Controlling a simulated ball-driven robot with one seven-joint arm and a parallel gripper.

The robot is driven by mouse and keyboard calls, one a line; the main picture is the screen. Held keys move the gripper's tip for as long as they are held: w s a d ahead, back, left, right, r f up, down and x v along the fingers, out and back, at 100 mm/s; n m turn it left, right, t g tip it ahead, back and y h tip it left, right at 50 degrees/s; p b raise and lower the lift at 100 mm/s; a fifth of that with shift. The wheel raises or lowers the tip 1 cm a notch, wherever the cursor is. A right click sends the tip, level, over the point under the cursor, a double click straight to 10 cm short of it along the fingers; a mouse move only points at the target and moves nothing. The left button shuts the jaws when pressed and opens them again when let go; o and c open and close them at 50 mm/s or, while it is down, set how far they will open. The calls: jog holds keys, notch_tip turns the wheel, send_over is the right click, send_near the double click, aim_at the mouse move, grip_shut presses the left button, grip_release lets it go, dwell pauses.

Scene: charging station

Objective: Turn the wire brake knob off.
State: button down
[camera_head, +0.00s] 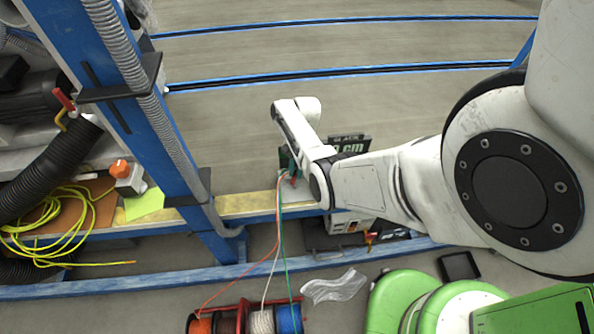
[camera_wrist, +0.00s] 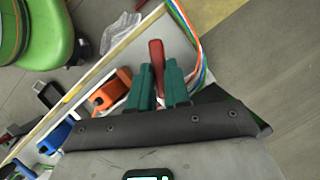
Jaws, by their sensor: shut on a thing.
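My gripper (camera_wrist: 160,84) has two green fingers and shows at the middle of the wrist view. The fingers are closed around a red knob (camera_wrist: 157,55), a long handle whose upper end sticks out between them. Its base is hidden by the fingers. An orange knob (camera_wrist: 109,92) and a blue knob (camera_wrist: 54,138) sit to the left on the same light panel. In the head view my gripper (camera_head: 288,165) is mostly hidden by my arm, and a bit of the red knob (camera_head: 293,181) shows below it.
Orange, white and green wires (camera_head: 279,220) run past the red knob down to a rack of spools (camera_head: 245,318). A blue post (camera_head: 165,120) stands to the left. Clear crumpled plastic (camera_head: 334,286) and a green chair (camera_head: 440,302) are at the bottom. Open floor lies behind.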

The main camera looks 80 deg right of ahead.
jog(key=n, duration=0.2)
jog(key=n+g, duration=0.1)
jog(key=n+g+b, duration=0.1)
jog(key=n, duration=0.1)
jog(key=shift+w+n+h, duration=0.25)
jog(key=shift+n+h, duration=0.05)
dwell(0.4)
jog(key=c, duration=1.1)
grip_release()
jog(key=p+v, duration=0.1)
jog(key=v, duration=0.9)
jog(key=shift+w+d+r, duration=0.1)
jog(key=shift+d+r, duration=0.1)
jog(key=shift+r, duration=0.15)
